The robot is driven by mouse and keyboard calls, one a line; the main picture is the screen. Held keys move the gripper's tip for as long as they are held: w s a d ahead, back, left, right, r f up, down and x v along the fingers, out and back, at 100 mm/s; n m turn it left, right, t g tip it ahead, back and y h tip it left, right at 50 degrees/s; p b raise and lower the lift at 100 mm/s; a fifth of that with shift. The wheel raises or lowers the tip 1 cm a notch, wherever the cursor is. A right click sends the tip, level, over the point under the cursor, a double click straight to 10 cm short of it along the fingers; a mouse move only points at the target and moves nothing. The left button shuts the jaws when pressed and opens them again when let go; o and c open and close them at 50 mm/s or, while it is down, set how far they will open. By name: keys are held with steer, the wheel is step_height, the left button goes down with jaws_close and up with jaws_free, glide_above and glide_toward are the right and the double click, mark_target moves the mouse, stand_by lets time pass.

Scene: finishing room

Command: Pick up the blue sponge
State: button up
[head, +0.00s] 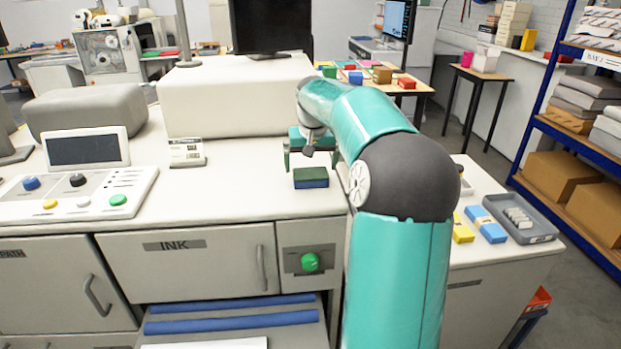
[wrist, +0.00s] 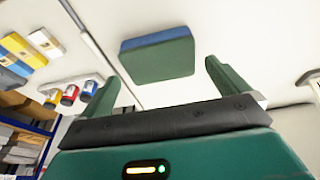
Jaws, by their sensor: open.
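The blue sponge (head: 311,181) is a small block with a dark green top layer and blue below. It lies flat on the white counter (head: 240,190), near its front edge. My gripper (head: 311,158) is open and empty just behind the sponge in the head view, fingers apart. In the wrist view the sponge (wrist: 158,58) shows whole, beyond the gap between the green fingertips of my gripper (wrist: 160,80). The fingers do not appear to touch it.
A label card (head: 187,152) and control panel (head: 80,190) stand to the left. A long pale housing (head: 235,95) rises behind. On the right counter are a yellow block (head: 462,229), a blue-and-white block (head: 487,225) and a grey tray (head: 545,235). The wrist view shows small jars (wrist: 69,95).

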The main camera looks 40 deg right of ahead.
steer(key=x, duration=0.2)
steer(key=shift+f, duration=0.3)
steer(key=c, duration=0.8)
steer(key=shift+r, duration=0.15)
steer(key=shift+w+r, duration=0.1)
steer(key=shift+r, duration=0.35)
step_height(320, 180, up, 2)
steer(key=shift+r, duration=0.2)
steer(key=s+a+r, duration=0.3)
steer(key=a+r, duration=0.6)
steer(key=a, duration=0.4)
steer(key=shift+s+a+r, duration=0.25)
steer(key=shift+s, duration=0.15)
